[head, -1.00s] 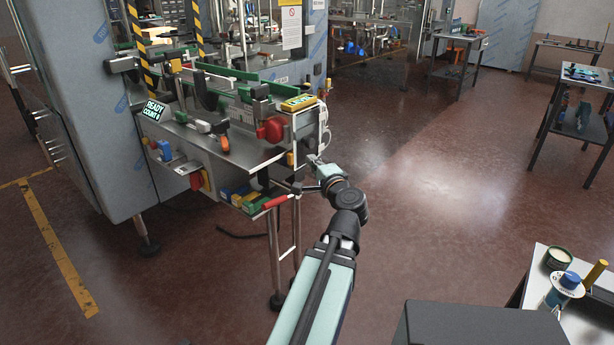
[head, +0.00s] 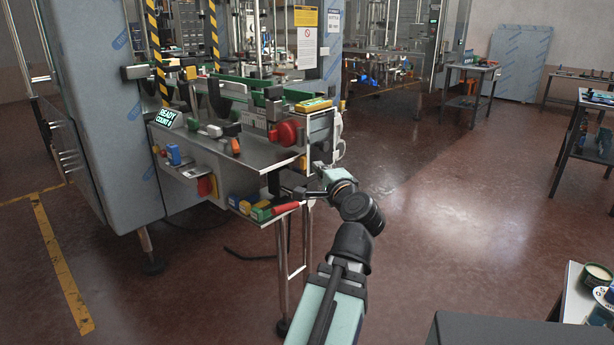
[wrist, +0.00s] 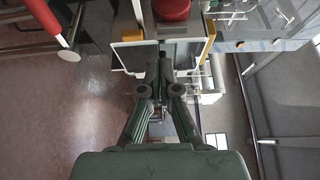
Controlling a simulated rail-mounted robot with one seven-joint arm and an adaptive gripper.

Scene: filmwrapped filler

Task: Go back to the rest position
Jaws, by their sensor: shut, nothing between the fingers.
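My gripper (wrist: 160,75) shows in the wrist view with its two fingers together and nothing between them. It points at the end of the machine's side table, near a white-edged panel (wrist: 130,55) and below a red round part (wrist: 172,9). In the head view my arm reaches forward from the bottom, and its wrist is beside the right end of the steel machine table (head: 262,152). The fingertips are too small to make out clearly there.
The machine table carries a red knob (head: 287,132), a yellow box (head: 313,105) and a small display (head: 167,118). A red-handled tool (head: 285,208) and coloured boxes (head: 262,213) lie on the lower shelf. Open floor (head: 460,215) lies right. A bench (head: 572,295) stands at lower right.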

